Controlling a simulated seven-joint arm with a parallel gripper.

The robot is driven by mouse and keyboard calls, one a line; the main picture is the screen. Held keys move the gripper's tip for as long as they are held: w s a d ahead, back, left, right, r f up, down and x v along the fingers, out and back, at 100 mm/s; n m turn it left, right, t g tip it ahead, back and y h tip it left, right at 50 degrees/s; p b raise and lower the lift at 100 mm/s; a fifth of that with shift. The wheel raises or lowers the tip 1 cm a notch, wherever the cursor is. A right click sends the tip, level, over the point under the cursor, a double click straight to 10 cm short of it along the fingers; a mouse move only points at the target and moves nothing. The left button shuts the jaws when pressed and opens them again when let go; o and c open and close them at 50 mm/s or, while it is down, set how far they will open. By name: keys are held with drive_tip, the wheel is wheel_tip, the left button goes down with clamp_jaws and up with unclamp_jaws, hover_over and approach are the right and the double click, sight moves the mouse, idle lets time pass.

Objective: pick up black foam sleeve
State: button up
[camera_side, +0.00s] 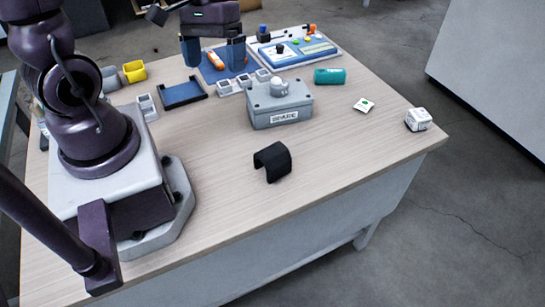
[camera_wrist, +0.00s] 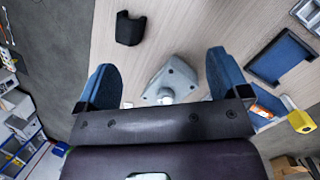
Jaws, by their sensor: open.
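The black foam sleeve (camera_side: 272,161) is a curved, arch-like black piece on the bare front part of the table in the side view. In the wrist view the sleeve (camera_wrist: 130,29) lies near the top, left of centre, beyond my fingertips. My gripper (camera_side: 213,52) is open and empty, high over the back of the table, behind and left of the sleeve. In the wrist view its two blue fingers (camera_wrist: 161,75) stand wide apart, with the grey box showing between them. Nothing touches the sleeve.
A grey box labelled SPARE (camera_side: 280,103) stands behind the sleeve. A blue tray (camera_side: 183,94) and a yellow piece (camera_side: 134,71) are at left. The table around the sleeve is clear.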

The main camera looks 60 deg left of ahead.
sight(274, 152)
wheel_tip(274, 152, down, 14)
drive_tip(key=w+n+t+h, duration=0.1)
drive_tip(key=w+n+h, duration=0.1)
drive_tip(key=n+h, duration=0.8)
drive_tip(key=w+d+n+t, duration=0.1)
drive_tip(key=w+d+f+n, duration=0.1)
drive_tip(key=d, duration=0.1)
drive_tip(key=w+d+f+n+t, duration=0.1)
drive_tip(key=w+d, duration=0.1)
drive_tip(key=shift+d+t, duration=0.25)
drive_tip(key=shift+t, duration=0.05)
drive_tip(key=shift+x, duration=3)
drive_tip(key=c, duration=1)
